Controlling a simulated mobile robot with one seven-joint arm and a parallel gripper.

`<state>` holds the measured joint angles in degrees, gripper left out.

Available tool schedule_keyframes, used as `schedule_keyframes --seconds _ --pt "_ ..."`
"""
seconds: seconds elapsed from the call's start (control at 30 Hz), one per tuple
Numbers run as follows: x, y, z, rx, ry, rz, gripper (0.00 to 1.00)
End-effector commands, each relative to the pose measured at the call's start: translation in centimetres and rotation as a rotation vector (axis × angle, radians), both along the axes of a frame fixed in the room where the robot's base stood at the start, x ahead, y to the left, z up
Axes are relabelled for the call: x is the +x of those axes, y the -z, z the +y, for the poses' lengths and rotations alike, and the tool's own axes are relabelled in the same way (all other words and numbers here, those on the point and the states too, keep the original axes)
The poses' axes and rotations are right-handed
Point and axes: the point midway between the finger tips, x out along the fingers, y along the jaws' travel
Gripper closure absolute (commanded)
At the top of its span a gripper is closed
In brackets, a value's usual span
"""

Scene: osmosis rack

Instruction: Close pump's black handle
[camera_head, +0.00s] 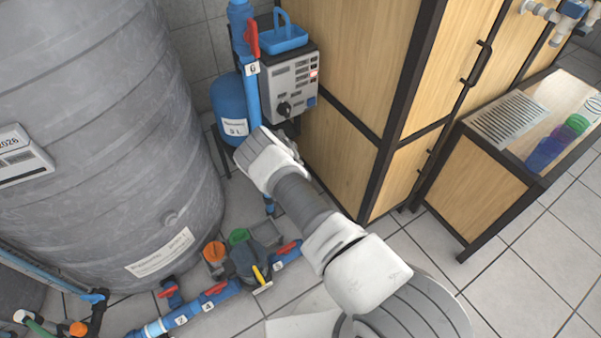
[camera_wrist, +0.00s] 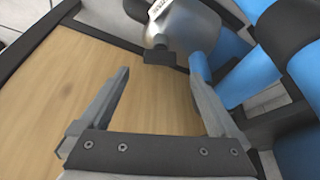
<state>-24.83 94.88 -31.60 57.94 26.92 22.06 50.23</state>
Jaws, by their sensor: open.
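A grey control box (camera_head: 292,82) with a black knob-like handle (camera_head: 285,108) on its front stands against the wooden cabinet in the head view. I cannot tell for sure whether this box is the pump. In the wrist view a silvery rounded body (camera_wrist: 190,28) with a black block (camera_wrist: 160,56) shows beyond the fingertips. I cannot tell whether that block is the handle. In the head view my arm hides the gripper, just below the box.
A large grey tank (camera_head: 90,130) fills the left. A blue pipe with a red valve handle (camera_head: 252,37) runs close beside the box, near a blue vessel (camera_head: 228,105). The wooden cabinet (camera_head: 345,50) bounds the right. Blue floor pipes with red valves (camera_head: 215,289) lie below.

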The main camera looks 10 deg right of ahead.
Motion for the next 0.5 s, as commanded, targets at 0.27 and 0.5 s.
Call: schedule_keyframes --seconds 0.27,0.5 --pt "-0.6 -2.1 0.7 0.001 0.0 -0.001 0.03" --pt "-0.6 -2.0 0.6 0.001 0.0 -0.001 0.06"
